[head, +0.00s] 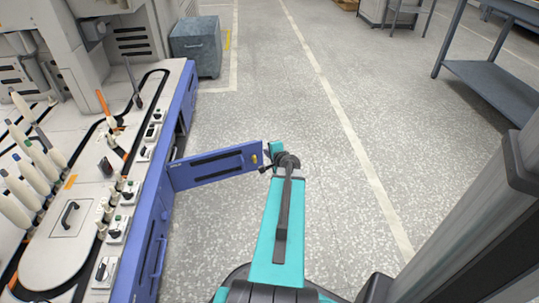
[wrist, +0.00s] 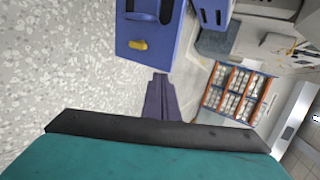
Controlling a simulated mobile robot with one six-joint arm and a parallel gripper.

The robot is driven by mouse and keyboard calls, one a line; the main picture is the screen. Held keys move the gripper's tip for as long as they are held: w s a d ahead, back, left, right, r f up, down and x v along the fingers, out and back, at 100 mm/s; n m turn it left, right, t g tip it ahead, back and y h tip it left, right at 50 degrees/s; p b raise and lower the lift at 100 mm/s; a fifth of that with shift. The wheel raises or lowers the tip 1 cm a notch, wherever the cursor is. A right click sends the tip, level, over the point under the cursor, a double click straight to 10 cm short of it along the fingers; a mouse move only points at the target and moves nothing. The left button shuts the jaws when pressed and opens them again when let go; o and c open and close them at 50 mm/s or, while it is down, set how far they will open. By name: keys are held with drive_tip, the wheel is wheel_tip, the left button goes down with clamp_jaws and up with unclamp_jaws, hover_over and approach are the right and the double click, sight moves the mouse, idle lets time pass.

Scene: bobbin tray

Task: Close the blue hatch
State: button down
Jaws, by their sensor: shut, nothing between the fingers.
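The blue hatch (head: 213,166) stands swung open from the side of the blue-fronted machine, sticking out to the right over the floor. It has two dark slots and a yellow latch (head: 254,159) near its free end. My gripper (head: 267,157) is at that free end, shut and empty; I cannot tell whether it touches the hatch. In the wrist view the hatch (wrist: 142,27) is at the top with its yellow latch (wrist: 138,45), and the shut fingers (wrist: 161,84) point up toward it. The opening behind the hatch is mostly hidden.
The machine (head: 70,235) with white spindles and switches fills the left. A grey-blue bin (head: 196,46) stands behind it. A blue-grey table (head: 497,85) is at the upper right. The speckled floor between is clear. The wrist view shows an orange-framed rack (wrist: 216,86) at right.

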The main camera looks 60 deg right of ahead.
drive_tip(key=b, duration=0.2)
approach(258, 143)
drive_tip(key=x, duration=0.2)
drive_tip(key=f+x, duration=0.1)
drive_tip(key=x, duration=0.1)
drive_tip(key=shift+d+f, duration=0.1)
drive_tip(key=shift+f, duration=0.05)
drive_tip(key=shift+w+d, duration=0.45)
drive_tip(key=shift+w, duration=0.25)
drive_tip(key=shift+d, duration=0.15)
drive_tip(key=shift+w+b, duration=0.1)
drive_tip(key=shift+b, duration=0.2)
